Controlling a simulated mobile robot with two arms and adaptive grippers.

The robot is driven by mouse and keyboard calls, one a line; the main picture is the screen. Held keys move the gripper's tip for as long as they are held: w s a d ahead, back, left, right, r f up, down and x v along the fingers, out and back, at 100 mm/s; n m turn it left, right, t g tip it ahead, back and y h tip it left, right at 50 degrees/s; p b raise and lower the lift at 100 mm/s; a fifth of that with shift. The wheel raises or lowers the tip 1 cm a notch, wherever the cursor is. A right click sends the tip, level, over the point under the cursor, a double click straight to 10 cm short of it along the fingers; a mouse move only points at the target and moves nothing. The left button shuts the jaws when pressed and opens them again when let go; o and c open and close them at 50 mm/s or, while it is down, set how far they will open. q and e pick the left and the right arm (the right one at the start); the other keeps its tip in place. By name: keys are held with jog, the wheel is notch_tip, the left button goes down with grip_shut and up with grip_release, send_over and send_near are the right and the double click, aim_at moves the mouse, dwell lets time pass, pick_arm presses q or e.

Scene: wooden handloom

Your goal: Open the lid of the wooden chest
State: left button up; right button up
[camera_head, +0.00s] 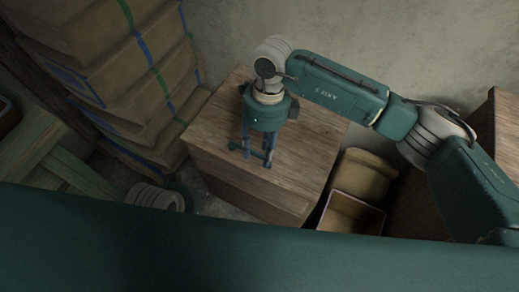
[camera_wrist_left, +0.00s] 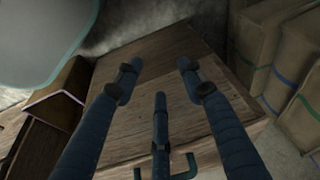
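The wooden chest (camera_head: 315,140) stands near the wall, its flat plank top facing up. Its lid looks shut. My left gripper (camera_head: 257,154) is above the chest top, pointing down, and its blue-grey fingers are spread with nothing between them. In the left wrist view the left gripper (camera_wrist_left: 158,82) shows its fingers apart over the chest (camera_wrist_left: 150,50). I cannot tell whether the fingertips touch the wood. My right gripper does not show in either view.
Stacked brown boxes (camera_head: 125,60) with blue and green bands stand close on the chest's left. An open wooden box (camera_head: 350,213) and a tan container (camera_head: 362,173) stand on its right. A wooden frame (camera_head: 30,145) is at the far left. The wall is behind.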

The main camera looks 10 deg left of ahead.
pick_arm(q)
jog(key=shift+r, duration=0.1)
pick_arm(e)
jog(key=shift+f, duration=0.15)
jog(key=shift+c, duration=0.5)
grip_shut()
